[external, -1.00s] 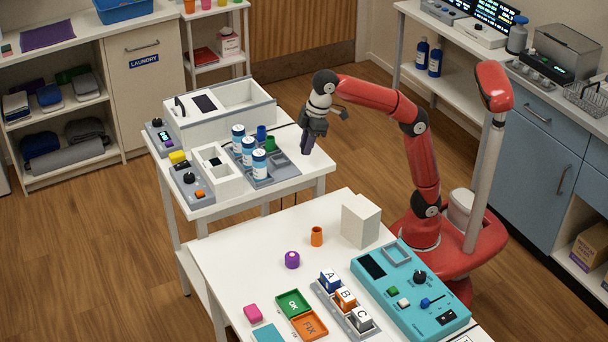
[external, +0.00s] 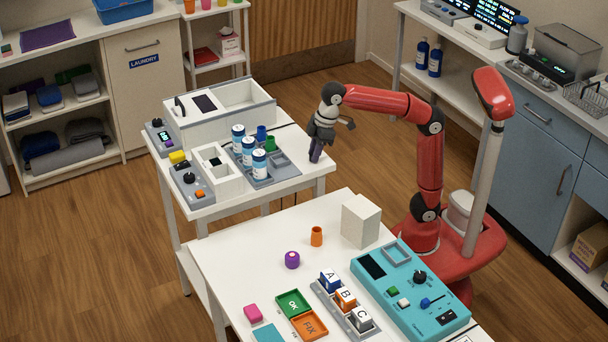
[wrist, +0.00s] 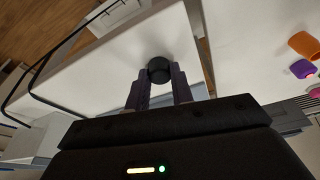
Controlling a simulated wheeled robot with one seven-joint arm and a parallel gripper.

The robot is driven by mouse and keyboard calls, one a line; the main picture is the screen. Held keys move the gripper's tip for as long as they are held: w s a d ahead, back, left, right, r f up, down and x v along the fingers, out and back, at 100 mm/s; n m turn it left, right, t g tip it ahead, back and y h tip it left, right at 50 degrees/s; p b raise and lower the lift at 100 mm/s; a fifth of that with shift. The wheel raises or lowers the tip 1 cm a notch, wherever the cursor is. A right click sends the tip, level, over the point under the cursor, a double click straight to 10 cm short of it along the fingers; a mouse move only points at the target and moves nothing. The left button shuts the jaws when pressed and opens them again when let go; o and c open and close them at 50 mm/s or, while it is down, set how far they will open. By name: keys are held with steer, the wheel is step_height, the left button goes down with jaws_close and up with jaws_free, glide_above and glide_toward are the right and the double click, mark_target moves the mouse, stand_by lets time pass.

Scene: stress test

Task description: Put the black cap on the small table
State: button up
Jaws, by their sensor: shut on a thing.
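The black cap (wrist: 158,70) is dark and round in the wrist view, between my gripper's fingertips (wrist: 159,82). My gripper is shut on it. In the external view my gripper (external: 316,157) points down, slightly tilted, at the right edge of the back white table (external: 315,167). The cap cannot be made out there, and I cannot tell whether it touches the table. The back table looks the smaller of two white tables; the front one (external: 240,236) runs out of the picture.
A grey tray (external: 285,178) on the back table holds three white-and-blue bottles (external: 259,163), a blue cap (external: 261,132) and a green cap (external: 269,143). White boxes and control units fill the table's left and back. A white block (external: 361,221) stands on the front table.

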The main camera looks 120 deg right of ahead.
steer(key=shift+f, duration=0.1)
steer(key=o, duration=1)
steer(key=shift+c, duration=0.2)
steer(key=p+v, duration=0.2)
steer(key=v, duration=1)
steer(key=s+a+f+n, duration=0.1)
steer(key=s+a+f, duration=0.3)
steer(key=f, duration=0.6)
steer(key=s+a+f+t, duration=0.1)
steer(key=s+a+f, duration=0.3)
steer(key=f, duration=0.6)
steer(key=s+a+f+n+t, duration=0.1)
steer(key=s+a+f, duration=0.3)
steer(key=f, duration=0.6)
steer(key=shift+s+n+y, duration=0.3)
steer(key=shift+s+y, duration=0.1)
steer(key=shift+s, duration=0.7)
steer(key=shift+o, duration=0.2)
